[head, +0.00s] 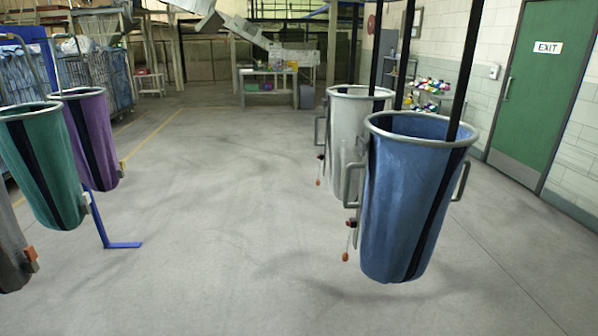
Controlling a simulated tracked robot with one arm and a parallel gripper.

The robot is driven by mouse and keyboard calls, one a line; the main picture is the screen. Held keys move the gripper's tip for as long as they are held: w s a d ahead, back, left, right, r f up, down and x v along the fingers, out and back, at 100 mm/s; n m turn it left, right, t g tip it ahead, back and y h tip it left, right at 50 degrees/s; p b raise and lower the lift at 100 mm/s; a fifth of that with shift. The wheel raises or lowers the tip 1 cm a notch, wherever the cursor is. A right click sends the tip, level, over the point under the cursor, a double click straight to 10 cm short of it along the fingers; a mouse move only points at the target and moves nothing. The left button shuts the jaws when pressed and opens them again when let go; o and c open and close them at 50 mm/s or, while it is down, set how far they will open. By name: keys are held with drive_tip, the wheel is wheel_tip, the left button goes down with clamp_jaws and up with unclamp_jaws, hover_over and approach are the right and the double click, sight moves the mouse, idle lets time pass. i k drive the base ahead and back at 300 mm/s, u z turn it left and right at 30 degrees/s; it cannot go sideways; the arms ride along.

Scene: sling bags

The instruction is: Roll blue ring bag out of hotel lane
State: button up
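A blue ring bag (405,205) hangs at the right on black straps, clear of the floor. It has a grey metal rim ring, grey side handles and a small red-ended cord at its lower left. The lane it hangs in is not labelled in this view. A white ring bag (343,140) hangs just behind it and is partly hidden by it. My gripper is not in view.
Green (42,170) and purple (93,140) ring bags hang at the left, near a blue floor stand (105,225). A green exit door (545,95) is at the right. A table (268,85) stands at the back. The middle floor is clear.

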sight(411, 166)
drive_tip(key=u, duration=0.15)
drive_tip(key=i, duration=1.35)
drive_tip(key=z, duration=0.65)
